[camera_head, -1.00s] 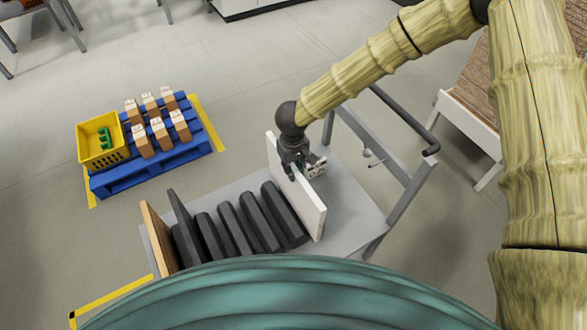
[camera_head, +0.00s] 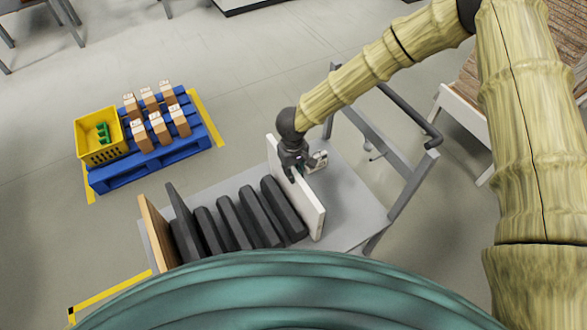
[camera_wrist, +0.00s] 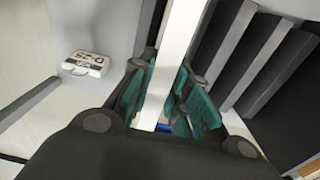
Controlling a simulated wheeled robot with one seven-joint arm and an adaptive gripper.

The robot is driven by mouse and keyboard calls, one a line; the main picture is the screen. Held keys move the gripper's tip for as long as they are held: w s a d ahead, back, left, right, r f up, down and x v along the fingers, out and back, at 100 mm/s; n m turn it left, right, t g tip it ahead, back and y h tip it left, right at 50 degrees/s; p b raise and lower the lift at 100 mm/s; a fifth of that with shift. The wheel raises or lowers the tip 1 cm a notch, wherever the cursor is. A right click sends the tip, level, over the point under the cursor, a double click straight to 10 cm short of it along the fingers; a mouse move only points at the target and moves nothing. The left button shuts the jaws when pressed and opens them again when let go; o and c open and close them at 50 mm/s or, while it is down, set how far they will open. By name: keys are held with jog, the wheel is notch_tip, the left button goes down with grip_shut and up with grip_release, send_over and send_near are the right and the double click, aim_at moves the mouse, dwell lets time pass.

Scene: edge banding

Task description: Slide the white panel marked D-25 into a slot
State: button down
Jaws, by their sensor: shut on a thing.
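A white panel (camera_head: 312,209) stands on edge on the grey cart, at the right end of a row of dark blocks. My gripper (camera_head: 295,172) is shut on its top edge, around the middle to far part. In the wrist view the panel (camera_wrist: 174,60) runs as a white strip between the green finger pads (camera_wrist: 165,105). The panel's lower edge is hidden.
Several dark upright blocks (camera_head: 230,225) with gaps between them and a wooden board (camera_head: 158,232) fill the left of the cart (camera_head: 350,205). The cart's handle frame rises at right. A blue pallet (camera_head: 160,163) with cartons and a yellow crate (camera_head: 88,151) stands at left.

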jog(key=c, duration=1.3)
grip_release()
notch_tip(320, 180, up, 12)
jog(key=shift+a+r, duration=0.1)
jog(key=shift+s, duration=0.1)
